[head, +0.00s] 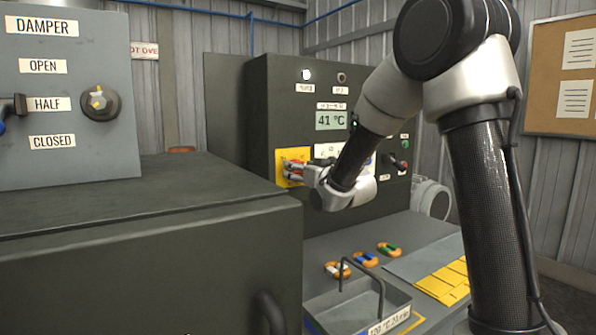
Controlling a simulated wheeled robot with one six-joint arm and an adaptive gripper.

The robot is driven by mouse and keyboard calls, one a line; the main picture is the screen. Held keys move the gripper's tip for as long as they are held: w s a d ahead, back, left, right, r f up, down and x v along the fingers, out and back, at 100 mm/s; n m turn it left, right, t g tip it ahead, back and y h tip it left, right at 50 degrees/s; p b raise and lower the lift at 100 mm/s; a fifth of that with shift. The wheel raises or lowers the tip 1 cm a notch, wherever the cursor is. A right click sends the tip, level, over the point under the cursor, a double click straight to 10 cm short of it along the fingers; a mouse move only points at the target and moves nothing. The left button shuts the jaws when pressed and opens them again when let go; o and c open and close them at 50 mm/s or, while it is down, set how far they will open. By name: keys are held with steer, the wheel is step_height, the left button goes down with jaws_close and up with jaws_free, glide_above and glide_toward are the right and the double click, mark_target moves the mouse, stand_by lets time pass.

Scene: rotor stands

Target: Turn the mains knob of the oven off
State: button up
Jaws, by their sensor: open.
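The oven control cabinet (290,85) is a dark upright box at the middle, with a display reading 41 °C (330,120). On its front left is a yellow plate (283,158) with a red knob (296,163), which looks like the mains knob. My gripper (292,172) is at this plate with its fingers open around or just in front of the red knob. The fingers and wrist hide part of the knob, so its pointing direction and any contact cannot be told.
A black selector (398,163) sits right on the panel, partly behind my arm. A damper panel (60,85) stands left above a dark oven body (140,200). A handled tray (350,300), several coloured rings and yellow notes (445,282) are on the bench below.

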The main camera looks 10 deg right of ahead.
steer(key=shift+w+a, duration=0.15)
steer(key=shift+w, duration=0.3)
steer(key=c, duration=1)
